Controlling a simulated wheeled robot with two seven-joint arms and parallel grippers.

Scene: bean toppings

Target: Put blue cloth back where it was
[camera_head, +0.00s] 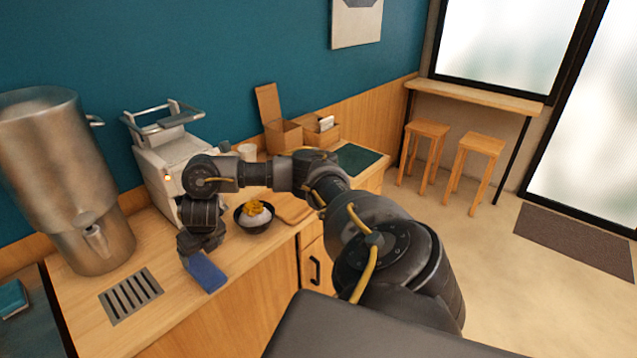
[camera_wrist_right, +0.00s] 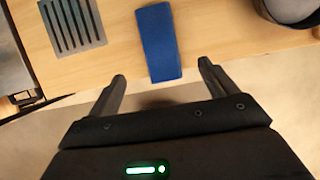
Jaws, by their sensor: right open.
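The blue cloth (camera_head: 207,272) is a folded flat rectangle at the front edge of the wooden counter, to the right of the metal drain grate. It also shows in the right wrist view (camera_wrist_right: 158,42), lying on the counter with its near end at the edge. My right gripper (camera_head: 197,250) is just behind and above the cloth in the head view. In the right wrist view my right gripper (camera_wrist_right: 161,72) has its two fingers spread wide, with the cloth's near end between and ahead of the tips. It holds nothing. My left gripper is out of view.
The drain grate (camera_head: 131,295) lies left of the cloth. A steel dispenser (camera_head: 62,180) and a white machine (camera_head: 160,150) stand behind. A dark bowl (camera_head: 253,227) with white and yellow food stands to the right. The grate also shows in the wrist view (camera_wrist_right: 72,22).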

